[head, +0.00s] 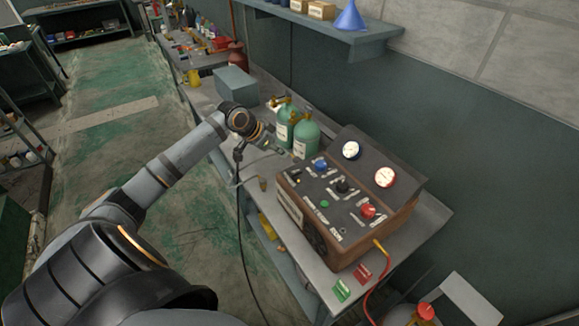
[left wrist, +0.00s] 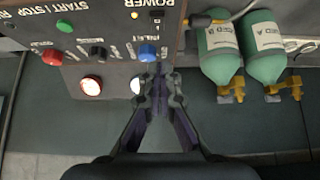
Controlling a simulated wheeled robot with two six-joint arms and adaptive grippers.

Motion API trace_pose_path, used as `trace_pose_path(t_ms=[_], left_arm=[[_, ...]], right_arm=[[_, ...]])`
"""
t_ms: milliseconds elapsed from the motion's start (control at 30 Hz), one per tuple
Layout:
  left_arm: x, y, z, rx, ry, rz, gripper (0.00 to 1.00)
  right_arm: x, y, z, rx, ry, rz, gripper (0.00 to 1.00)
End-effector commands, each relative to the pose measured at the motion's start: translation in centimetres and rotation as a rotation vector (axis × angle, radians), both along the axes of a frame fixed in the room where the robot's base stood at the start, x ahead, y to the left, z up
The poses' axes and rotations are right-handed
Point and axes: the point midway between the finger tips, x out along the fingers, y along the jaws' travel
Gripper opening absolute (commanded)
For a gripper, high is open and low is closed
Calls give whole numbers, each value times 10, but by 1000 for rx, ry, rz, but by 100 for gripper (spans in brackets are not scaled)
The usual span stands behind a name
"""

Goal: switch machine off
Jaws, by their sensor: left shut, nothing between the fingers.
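The recharge machine (head: 305,213) is a brown box with a dark sloped panel, standing on a grey bench. Its panel carries blue (head: 320,165), black (head: 342,186) and red (head: 367,210) knobs, a green button (head: 325,203) and two round gauges (head: 350,150). In the left wrist view a small black switch (left wrist: 157,15) sits beside the POWER label, near the panel's edge. My left gripper (head: 281,149) is shut and empty, beyond the machine's left end near the bottles. In the left wrist view its fingertips (left wrist: 158,88) appear beside the white gauge (left wrist: 138,86). My right gripper is out of view.
Two green bottles (head: 305,138) with brass valves stand close beside my left gripper. A red hose (head: 377,290) and green and red tags (head: 342,290) are at the machine's near end. A shelf (head: 335,36) with a blue funnel hangs on the wall.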

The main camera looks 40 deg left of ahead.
Motion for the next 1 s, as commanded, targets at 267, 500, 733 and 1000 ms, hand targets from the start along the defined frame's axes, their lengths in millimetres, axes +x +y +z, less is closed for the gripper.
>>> trace_pose_path(t_ms=[267, 500, 733, 1000], left_arm=[[32, -16, -40, -9, 0, 0, 0], [30, -15, -77, -1, 5, -2, 0], [28, -13, -88, 1, 2, -2, 0], [29, -13, -90, 0, -1, -2, 0]], right_arm=[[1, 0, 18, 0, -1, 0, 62], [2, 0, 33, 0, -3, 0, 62], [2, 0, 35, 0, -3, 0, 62], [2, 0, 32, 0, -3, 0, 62]])
